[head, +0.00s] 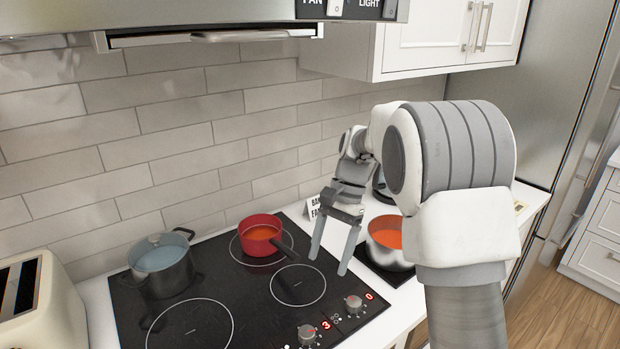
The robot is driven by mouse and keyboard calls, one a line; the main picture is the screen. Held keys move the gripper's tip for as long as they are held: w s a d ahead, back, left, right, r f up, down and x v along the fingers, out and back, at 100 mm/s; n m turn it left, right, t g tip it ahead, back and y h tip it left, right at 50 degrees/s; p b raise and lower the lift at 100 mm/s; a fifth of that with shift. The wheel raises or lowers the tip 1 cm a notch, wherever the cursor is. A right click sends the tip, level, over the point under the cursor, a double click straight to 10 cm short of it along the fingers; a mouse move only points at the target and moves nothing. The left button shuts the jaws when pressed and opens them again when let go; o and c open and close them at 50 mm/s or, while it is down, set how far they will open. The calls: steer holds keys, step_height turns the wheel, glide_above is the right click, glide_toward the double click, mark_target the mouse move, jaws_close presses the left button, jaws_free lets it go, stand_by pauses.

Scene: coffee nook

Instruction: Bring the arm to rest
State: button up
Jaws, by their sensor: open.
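My gripper (332,252) is open and empty. Its two fingers point down above the right part of the black stovetop (230,290), between a small red pot and a metal pot. My arm reaches in from the lower right, bends at a large grey and white joint, and hides part of the counter behind it. Whether the fingertips touch anything cannot be told.
The red pot (262,228) with orange contents and a grey pot (162,262) stand on the stovetop. The metal pot (384,258) with orange contents stands right of it. A toaster (36,305) is at left. The range hood (200,20) and cabinet (420,40) hang above.

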steer(key=s+d+r+n+t+h, duration=0.1)
steer(key=s+d+r+n+t, duration=0.1)
steer(key=s, duration=0.6)
steer(key=s+d+r+n+t+h, duration=0.1)
steer(key=s+d+r+n+t, duration=0.2)
steer(key=s, duration=0.5)
steer(key=s+d+r+n+t+h, duration=0.1)
steer(key=s+d+r+n+t, duration=0.1)
steer(key=s, duration=0.6)
step_height(320, 180, up, 3)
steer(key=shift+s+d+f+n+t, duration=0.15)
steer(key=shift+d+n+t, duration=0.3)
steer(key=shift+t, duration=0.45)
